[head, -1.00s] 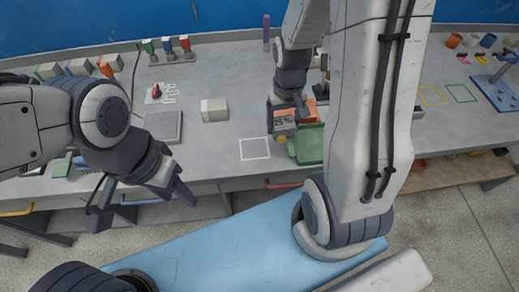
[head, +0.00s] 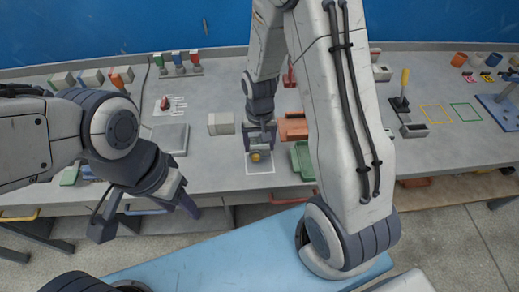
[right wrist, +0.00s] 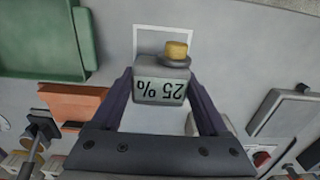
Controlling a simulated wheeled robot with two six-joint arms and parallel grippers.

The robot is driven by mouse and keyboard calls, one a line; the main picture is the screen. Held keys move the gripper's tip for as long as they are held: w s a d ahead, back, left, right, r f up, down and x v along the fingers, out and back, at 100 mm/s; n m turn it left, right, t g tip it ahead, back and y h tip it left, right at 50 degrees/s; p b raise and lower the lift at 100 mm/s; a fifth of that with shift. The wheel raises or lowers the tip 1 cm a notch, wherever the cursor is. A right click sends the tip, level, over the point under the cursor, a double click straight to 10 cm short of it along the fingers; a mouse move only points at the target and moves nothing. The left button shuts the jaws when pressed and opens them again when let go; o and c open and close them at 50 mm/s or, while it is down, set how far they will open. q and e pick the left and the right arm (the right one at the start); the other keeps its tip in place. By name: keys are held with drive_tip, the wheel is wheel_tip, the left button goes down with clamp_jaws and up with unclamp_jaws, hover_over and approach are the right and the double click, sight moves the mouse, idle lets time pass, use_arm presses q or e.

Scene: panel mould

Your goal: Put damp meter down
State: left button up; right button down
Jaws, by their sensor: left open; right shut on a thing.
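The damp meter is a small grey block with a brass-yellow knob (head: 256,157) and a "25 %" display, which reads upside down in the right wrist view (right wrist: 160,90). My right gripper (head: 259,147) is shut on it, one finger on each side. The meter is over the white outlined square (head: 260,173) on the grey bench. In the right wrist view the square's outline (right wrist: 135,42) shows partly behind the meter. I cannot tell whether the meter touches the bench. My left gripper (head: 146,214) is open and empty in front of the bench's front edge.
A green tray (head: 301,162) and an orange tray (head: 293,128) lie right of the square. A pale block (head: 221,123) and a flat grey plate (head: 170,139) lie to its left. Yellow and green outlined squares are farther right.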

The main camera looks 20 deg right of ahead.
sight(259, 152)
drive_tip(key=shift+f+p, duration=0.3)
drive_tip(key=shift+f, duration=1.55)
drive_tip(key=shift+f, duration=0.15)
unclamp_jaws()
